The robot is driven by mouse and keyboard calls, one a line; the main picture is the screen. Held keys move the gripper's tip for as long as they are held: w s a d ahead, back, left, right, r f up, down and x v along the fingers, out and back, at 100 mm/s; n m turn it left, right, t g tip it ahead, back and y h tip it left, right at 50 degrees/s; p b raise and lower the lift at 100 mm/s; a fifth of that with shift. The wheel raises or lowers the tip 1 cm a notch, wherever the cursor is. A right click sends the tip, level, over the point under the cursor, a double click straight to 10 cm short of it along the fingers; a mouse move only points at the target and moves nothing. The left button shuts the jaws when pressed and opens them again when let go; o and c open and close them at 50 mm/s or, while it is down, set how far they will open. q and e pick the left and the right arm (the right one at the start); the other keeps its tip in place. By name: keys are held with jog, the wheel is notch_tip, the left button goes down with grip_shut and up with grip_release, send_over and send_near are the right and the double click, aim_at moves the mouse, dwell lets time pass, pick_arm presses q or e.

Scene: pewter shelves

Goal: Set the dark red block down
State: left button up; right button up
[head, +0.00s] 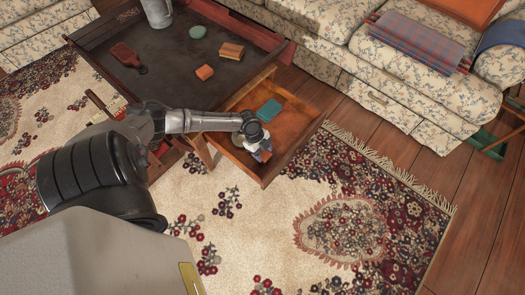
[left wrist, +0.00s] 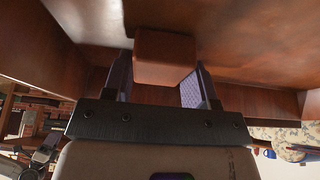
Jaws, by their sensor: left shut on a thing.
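My left gripper (head: 261,152) is over the near end of the open wooden drawer (head: 226,145) in the head view. In the left wrist view it is shut on a dark red block (left wrist: 164,57), with one finger on each side. The block is within the drawer's wooden walls, close to its floor; I cannot tell whether it touches the floor. In the head view the gripper mostly hides the block. A flat teal thing (head: 269,110) lies in the drawer, farther back than the gripper.
The dark tabletop (head: 160,75) holds a grey pitcher (head: 157,12), a green oval thing (head: 198,31), a wooden block (head: 231,51), an orange block (head: 204,72) and a dark red paddle-shaped thing (head: 124,55). A floral sofa (head: 400,75) stands behind. The drawer's middle has bare floor.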

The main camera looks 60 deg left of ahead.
pick_arm(q)
jog(key=o, duration=0.9)
jog(key=shift+d+f, duration=0.1)
jog(key=shift+r+p, duration=0.35)
jog(key=shift+r, duration=0.1)
jog(key=p+v, duration=0.5)
jog(key=v, duration=0.5)
jog(key=s+d+n, duration=0.1)
jog(key=s+d, duration=0.3)
jog(key=d, duration=0.5)
jog(key=s+d+n, duration=0.1)
jog(key=s+d, duration=0.3)
jog(key=d, duration=0.5)
jog(key=s+d+r+n+y, duration=0.1)
jog(key=r+n, duration=0.2)
jog(key=s+d+r+n+t+y, duration=0.1)
jog(key=s+d+r+n, duration=0.1)
jog(key=r+n, duration=0.1)
jog(key=s+d+r+n+y, duration=0.1)
jog(key=r+n, duration=0.2)
jog(key=r, duration=0.1)
jog(key=shift+s+d+r+t+y, duration=0.15)
jog(key=shift+s+d+t+y, duration=0.2)
jog(key=shift+d+t+y, duration=0.05)
